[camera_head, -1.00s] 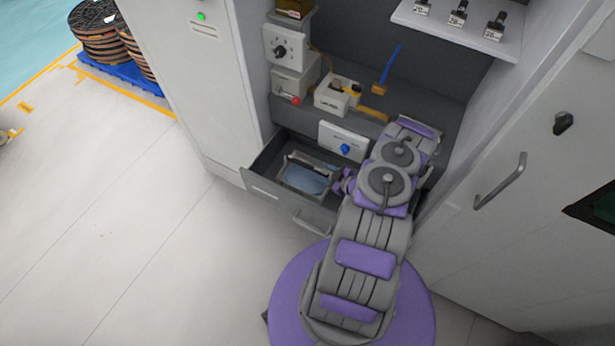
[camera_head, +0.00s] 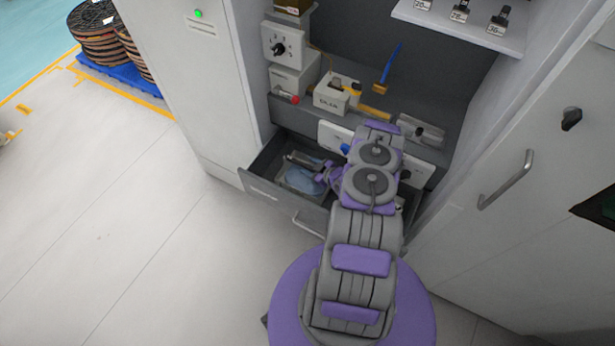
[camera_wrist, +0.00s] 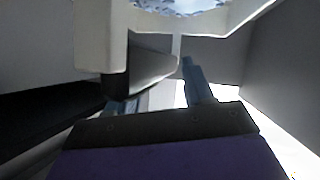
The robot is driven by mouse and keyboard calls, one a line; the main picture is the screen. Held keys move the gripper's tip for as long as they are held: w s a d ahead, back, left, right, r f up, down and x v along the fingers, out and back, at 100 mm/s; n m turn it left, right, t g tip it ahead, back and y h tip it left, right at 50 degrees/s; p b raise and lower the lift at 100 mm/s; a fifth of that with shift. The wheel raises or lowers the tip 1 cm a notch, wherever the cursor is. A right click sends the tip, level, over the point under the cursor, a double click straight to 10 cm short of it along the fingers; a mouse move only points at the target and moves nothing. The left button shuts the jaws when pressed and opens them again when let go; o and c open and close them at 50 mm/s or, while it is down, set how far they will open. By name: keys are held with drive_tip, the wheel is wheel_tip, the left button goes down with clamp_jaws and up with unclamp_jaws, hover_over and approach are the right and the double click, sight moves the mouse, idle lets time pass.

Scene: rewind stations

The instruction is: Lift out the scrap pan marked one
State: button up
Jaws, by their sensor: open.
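A small pan (camera_head: 285,182) with bluish scrap in it sits inside the open drawer (camera_head: 264,190), at the drawer's left part. No mark on it is readable. A dark bar, likely its handle, runs across its upper side. In the wrist view the pan's pale wall (camera_wrist: 98,38) is close, with bluish-white scrap at the top and a dark rounded handle (camera_wrist: 150,72) extending near my fingers. My gripper (camera_head: 325,173) is open at the pan's right side. In the wrist view my gripper (camera_wrist: 155,85) shows blue-grey fingers, the left one partly hidden behind the handle; contact cannot be told.
A cabinet door with a handle (camera_head: 507,180) stands at the right. Open floor lies to the left.

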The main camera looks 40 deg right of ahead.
drive_tip(key=shift+a, duration=0.1)
drive_tip(key=shift+c, duration=0.3)
drive_tip(key=shift+a+r, duration=0.1)
drive_tip(key=c, duration=0.9)
clamp_jaws()
drive_tip(key=shift+s, duration=0.1)
